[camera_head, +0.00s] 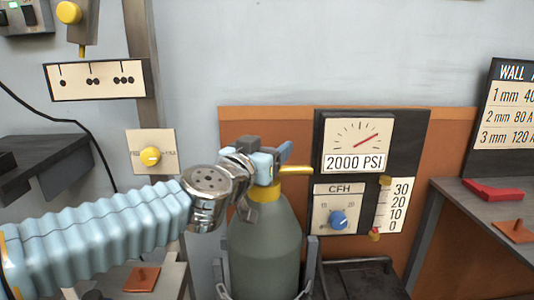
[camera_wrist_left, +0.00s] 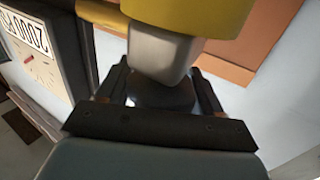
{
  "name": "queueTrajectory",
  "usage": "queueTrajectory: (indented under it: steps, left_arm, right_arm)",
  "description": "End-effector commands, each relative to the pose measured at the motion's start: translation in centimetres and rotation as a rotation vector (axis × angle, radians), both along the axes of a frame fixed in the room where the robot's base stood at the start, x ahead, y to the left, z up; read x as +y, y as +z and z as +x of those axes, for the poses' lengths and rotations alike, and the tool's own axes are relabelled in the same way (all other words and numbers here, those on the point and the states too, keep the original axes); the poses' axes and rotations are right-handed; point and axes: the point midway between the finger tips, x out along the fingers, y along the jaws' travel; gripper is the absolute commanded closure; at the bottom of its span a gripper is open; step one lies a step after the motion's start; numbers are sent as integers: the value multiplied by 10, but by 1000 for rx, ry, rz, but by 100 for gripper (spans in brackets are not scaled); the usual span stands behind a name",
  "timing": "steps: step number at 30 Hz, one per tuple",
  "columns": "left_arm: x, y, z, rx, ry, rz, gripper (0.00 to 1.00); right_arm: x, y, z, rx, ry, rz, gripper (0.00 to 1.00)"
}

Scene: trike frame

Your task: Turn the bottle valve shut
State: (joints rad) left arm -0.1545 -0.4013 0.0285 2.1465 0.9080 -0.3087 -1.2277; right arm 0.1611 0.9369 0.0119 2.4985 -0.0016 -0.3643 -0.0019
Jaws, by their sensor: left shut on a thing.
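The grey-green gas bottle (camera_head: 264,245) stands upright in front of the orange panel, with a yellow collar (camera_head: 264,193) at its neck and a yellow outlet pipe (camera_head: 297,170) pointing right. My left gripper (camera_head: 262,152) comes in from the left at the bottle's top, shut on the bottle valve. In the left wrist view the valve's dark round end (camera_wrist_left: 160,96) sits between the fingers, below a grey block (camera_wrist_left: 160,50) and a yellow part. In the head view my gripper largely hides the valve. My right gripper is not in view.
A gauge (camera_head: 358,147) reading 2000 PSI and a CFH panel with a blue knob (camera_head: 338,219) are right of the bottle. A yellow wall knob (camera_head: 150,156) is on the left. A bench (camera_head: 470,205) with a red object stands at the right.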

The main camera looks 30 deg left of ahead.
Motion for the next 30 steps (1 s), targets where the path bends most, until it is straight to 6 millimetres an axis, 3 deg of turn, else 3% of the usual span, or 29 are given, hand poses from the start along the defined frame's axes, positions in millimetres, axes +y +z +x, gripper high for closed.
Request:
queueTrajectory:
  steps: [8,18,24,30]
  left_arm:
    - [-3,-11,0,-6,-231,1,65]
    - [-9,-10,-1,-5,-554,0,64]
    - [-12,-3,-3,-2,-736,0,64]
    - [-14,1,-4,2,-892,0,64]
  right_arm:
    - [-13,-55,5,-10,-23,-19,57]
    - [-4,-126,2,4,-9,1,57]
    - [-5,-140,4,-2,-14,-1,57]
    - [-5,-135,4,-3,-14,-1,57]
